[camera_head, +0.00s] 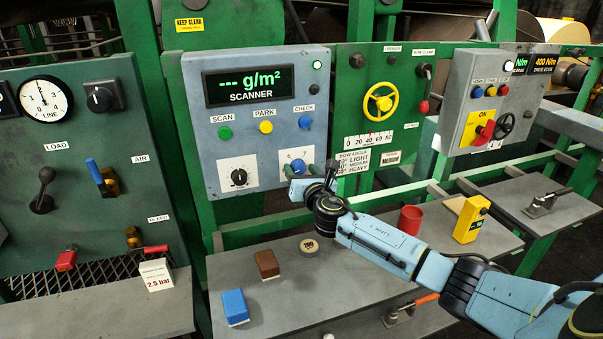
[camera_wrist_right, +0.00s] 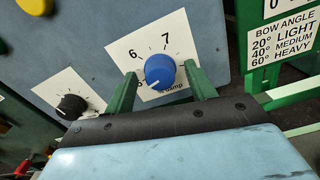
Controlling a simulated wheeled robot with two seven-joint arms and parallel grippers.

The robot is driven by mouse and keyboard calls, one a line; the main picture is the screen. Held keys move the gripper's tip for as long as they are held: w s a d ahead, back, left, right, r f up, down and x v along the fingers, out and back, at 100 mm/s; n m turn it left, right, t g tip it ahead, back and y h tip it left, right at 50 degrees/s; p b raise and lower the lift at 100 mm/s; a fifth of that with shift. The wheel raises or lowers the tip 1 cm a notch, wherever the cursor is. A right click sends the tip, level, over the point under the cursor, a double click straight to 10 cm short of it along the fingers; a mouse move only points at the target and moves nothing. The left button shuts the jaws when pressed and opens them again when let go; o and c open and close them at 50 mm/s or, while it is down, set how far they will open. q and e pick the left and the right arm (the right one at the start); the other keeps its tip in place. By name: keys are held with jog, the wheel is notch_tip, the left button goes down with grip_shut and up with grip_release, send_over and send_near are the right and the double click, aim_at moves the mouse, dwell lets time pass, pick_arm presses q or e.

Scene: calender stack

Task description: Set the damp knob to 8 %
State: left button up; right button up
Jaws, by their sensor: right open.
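The damp knob is a round blue knob on a white dial card (camera_head: 297,155) on the scanner panel. In the right wrist view the blue knob (camera_wrist_right: 160,71) shows whole, with a white mark at its lower left. The card shows 6 and 7 above it and the word damp partly hidden below. My right gripper (camera_head: 303,172) is at this card. In the wrist view its two green fingers (camera_wrist_right: 163,88) are apart, one on each side of the knob. I cannot tell whether they touch it. The left gripper is not in view.
A black knob (camera_head: 239,177) on another white card is left of the damp knob. The scanner display (camera_head: 248,86) reads "--- g/m²". Green, yellow and blue buttons sit under it. A blue block (camera_head: 234,307), a brown block (camera_head: 267,264) and a red cup (camera_head: 411,219) stand on the grey shelf.

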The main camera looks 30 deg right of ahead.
jog(key=shift+c, duration=0.2)
jog(key=c, duration=0.9)
